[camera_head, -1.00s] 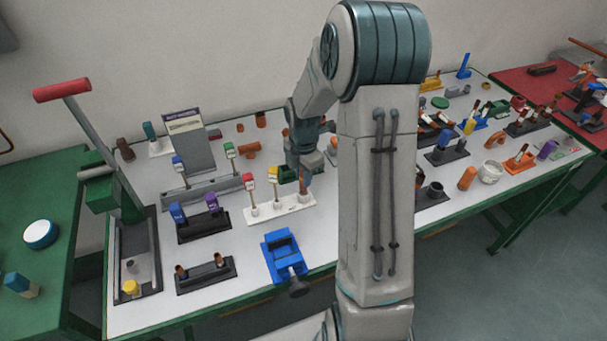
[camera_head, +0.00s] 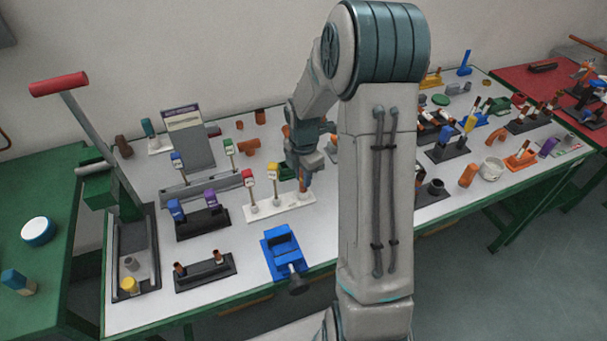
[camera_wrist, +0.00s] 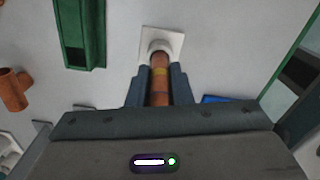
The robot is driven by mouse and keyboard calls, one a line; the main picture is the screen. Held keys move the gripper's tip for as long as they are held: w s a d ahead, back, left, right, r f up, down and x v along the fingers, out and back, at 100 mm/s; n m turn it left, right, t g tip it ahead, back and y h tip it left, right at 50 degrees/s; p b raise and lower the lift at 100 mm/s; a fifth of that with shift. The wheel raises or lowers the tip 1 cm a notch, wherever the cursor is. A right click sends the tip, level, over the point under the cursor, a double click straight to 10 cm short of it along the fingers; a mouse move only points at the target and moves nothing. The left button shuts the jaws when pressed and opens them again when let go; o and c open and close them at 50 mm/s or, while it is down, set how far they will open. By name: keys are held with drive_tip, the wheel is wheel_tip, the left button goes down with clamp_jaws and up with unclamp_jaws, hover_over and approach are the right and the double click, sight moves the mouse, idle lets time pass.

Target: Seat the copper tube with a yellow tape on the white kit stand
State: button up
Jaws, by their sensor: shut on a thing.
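My gripper (camera_wrist: 160,88) is shut on the copper tube (camera_wrist: 160,97), which has a yellow tape band (camera_wrist: 161,71) and lies between the two dark fingers in the wrist view. The tube's far end meets or overlaps a round white post on the white kit stand (camera_wrist: 174,41); I cannot tell whether it is around the post or just above it. In the head view my gripper (camera_head: 305,180) is over the right end of the white kit stand (camera_head: 264,213). That stand also carries a red-tagged and a yellow-tagged post. The tube is mostly hidden there.
A blue vise (camera_head: 281,250) stands in front of the stand. A black holder with blue and purple pieces (camera_head: 203,224) is to its left. A green block (camera_wrist: 80,35) and an orange pipe fitting (camera_wrist: 14,90) lie left of my gripper in the wrist view.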

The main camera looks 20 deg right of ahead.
drive_tip(key=shift+f+b, duration=0.8)
drive_tip(key=shift+f, duration=0.55)
drive_tip(key=o, duration=0.9)
drive_tip(key=shift+o, duration=0.2)
drive_tip(key=shift+r, duration=0.1)
wheel_tip(320, 180, up, 14)
drive_tip(key=shift+f, duration=0.25)
drive_tip(key=shift+r, duration=0.15)
drive_tip(key=shift+s+a+r, duration=0.15)
drive_tip(key=shift+s, duration=0.05)
drive_tip(key=s+a+r+m+t, duration=0.1)
drive_tip(key=s+a+m, duration=0.3)
drive_tip(key=s+m, duration=0.6)
drive_tip(key=s+a+r+m+t, duration=0.2)
drive_tip(key=s+a+r+m, duration=0.1)
drive_tip(key=s+m, duration=0.7)
drive_tip(key=shift+s+a+m, duration=0.3)
drive_tip(key=shift+a+m, duration=0.15)
drive_tip(key=shift+m, duration=0.05)
